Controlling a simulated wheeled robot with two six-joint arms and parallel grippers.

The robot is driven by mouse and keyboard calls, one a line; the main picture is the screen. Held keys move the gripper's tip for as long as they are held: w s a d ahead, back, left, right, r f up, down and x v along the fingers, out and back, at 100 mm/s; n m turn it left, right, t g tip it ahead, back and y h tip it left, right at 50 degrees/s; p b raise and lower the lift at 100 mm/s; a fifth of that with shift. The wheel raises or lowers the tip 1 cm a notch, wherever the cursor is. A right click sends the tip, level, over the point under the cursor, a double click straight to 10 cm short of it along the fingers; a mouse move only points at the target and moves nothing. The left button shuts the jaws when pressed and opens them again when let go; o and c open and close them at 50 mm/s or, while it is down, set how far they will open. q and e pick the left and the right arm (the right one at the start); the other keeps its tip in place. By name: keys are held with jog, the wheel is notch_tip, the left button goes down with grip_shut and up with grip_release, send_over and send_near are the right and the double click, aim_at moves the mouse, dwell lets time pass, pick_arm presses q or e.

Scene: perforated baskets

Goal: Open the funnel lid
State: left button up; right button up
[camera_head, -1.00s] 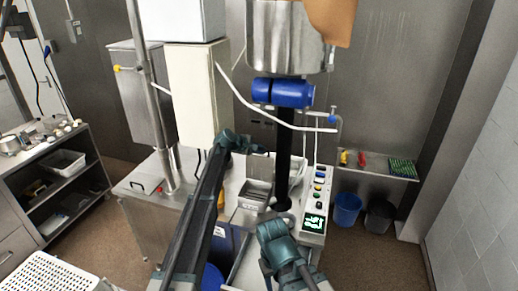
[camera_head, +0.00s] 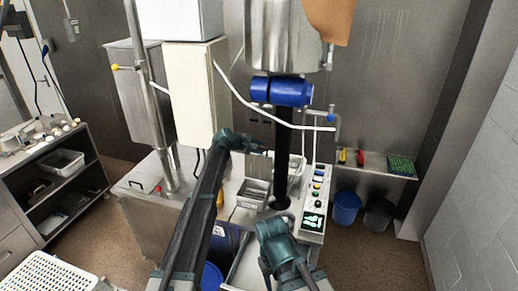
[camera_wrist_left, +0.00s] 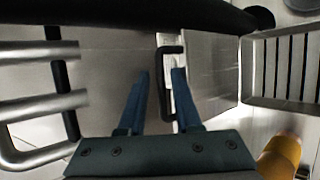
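My left gripper (camera_wrist_left: 160,88) is open in the left wrist view, with its two blue fingers apart. A black bracket handle (camera_wrist_left: 162,112) on a metal panel (camera_wrist_left: 215,70) lies just ahead; one side bar of it shows between the fingers. I cannot tell whether they touch it, or whether this panel is the funnel lid. In the head view the left gripper (camera_head: 266,153) reaches toward the black vertical column (camera_head: 282,165) of the machine; its fingertips are small there. A large steel vessel (camera_head: 285,38) hangs above. My right arm is low in the middle; its fingers are not clear.
A blue cylindrical fitting (camera_head: 281,91) sits under the vessel. A control panel (camera_head: 315,205) with buttons and a green display stands right of the column. The wrist view shows metal bars (camera_wrist_left: 40,100) at left and a slotted metal part (camera_wrist_left: 285,65) at right.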

pick_arm(q)
jog(key=p+v, duration=0.6)
jog(key=v, duration=0.5)
jog(key=shift+s+a+r, duration=0.15)
jog(key=shift+s+a, duration=0.1)
jog(key=s+d+f+m+g+y+b, duration=0.2)
jog(key=s+d+f+m+g+b, duration=0.15)
jog(key=s+f+b, duration=0.6)
jog(key=s+d+f+m+g+y+b, duration=0.15)
jog(key=s+f+m+b, duration=0.3)
jog(key=s+f, duration=0.9)
jog(key=s+a+f+m+g+y+b, duration=0.1)
jog(key=s+a+f+m+y+b, duration=0.1)
jog(key=s, duration=0.6)
jog(key=s+a+f+m+g+y+b, duration=0.1)
jog(key=s+f+m+y+b, duration=0.1)
jog(key=s, duration=0.7)
jog(key=s+a+f+m+g+y+b, duration=0.1)
jog(key=s+a+f+m+y+b, duration=0.1)
jog(key=s+f+b, duration=0.4)
jog(key=s+f+m, duration=0.1)
jog(key=s, duration=0.1)
jog(key=shift+s+a+m, duration=0.3)
jog(key=shift+a+m, duration=0.05)
jog(key=shift+m, duration=0.05)
